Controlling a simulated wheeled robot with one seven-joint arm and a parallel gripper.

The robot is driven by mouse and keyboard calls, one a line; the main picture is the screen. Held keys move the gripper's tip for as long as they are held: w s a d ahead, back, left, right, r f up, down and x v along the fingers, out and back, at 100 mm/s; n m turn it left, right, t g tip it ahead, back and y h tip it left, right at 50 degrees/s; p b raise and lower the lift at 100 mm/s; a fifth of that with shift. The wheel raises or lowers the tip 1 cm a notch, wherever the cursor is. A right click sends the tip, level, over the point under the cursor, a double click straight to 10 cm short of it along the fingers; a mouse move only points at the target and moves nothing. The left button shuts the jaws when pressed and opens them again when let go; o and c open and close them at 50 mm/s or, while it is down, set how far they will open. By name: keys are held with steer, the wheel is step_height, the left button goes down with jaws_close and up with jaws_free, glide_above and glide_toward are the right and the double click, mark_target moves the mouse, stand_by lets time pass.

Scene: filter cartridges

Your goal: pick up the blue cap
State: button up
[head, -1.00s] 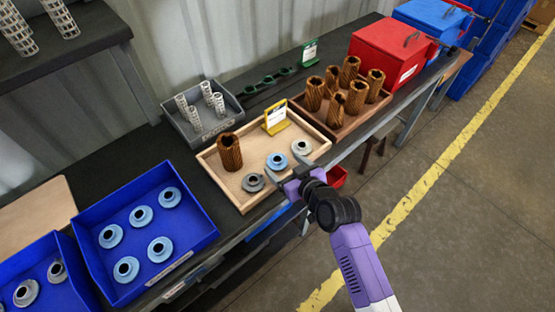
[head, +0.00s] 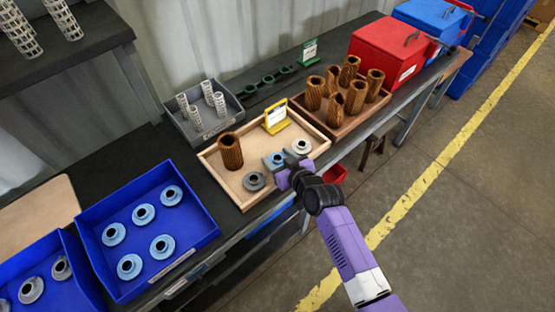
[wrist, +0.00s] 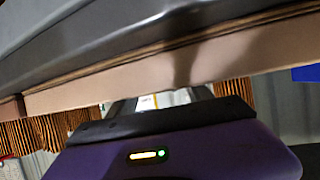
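The blue cap (head: 277,158) is on the light wooden tray (head: 239,205), between a dark grey cap (head: 254,181) and a pale grey cap (head: 301,147). My gripper (head: 279,161) is at the blue cap, at the tray's front edge, with its fingertips around or just over the cap and partly hiding it. Whether the fingers touch the cap is too small to see. In the wrist view the purple gripper body (wrist: 165,155) shows, but the cap is not visible.
A brown pleated cartridge (head: 230,151) and a yellow sign stand (head: 275,117) are on the same tray. A brown tray of several cartridges (head: 350,119) is to the right. A blue bin (head: 205,232) with several blue caps is to the left. The aisle floor is clear.

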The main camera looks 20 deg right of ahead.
steer(key=c, duration=0.4)
steer(key=shift+o, duration=0.2)
step_height(320, 180, up, 22)
steer(key=w, duration=0.1)
steer(key=s+f+m+h, duration=0.1)
steer(key=s+f, duration=0.8)
steer(key=f, duration=0.2)
steer(key=s+f+h, duration=0.1)
steer(key=s+f, duration=0.8)
steer(key=f, duration=0.2)
step_height(320, 180, up, 20)
steer(key=n+y, duration=0.1)
steer(key=y, duration=0.1)
glide_above(277, 158)
steer(key=shift+d, duration=0.1)
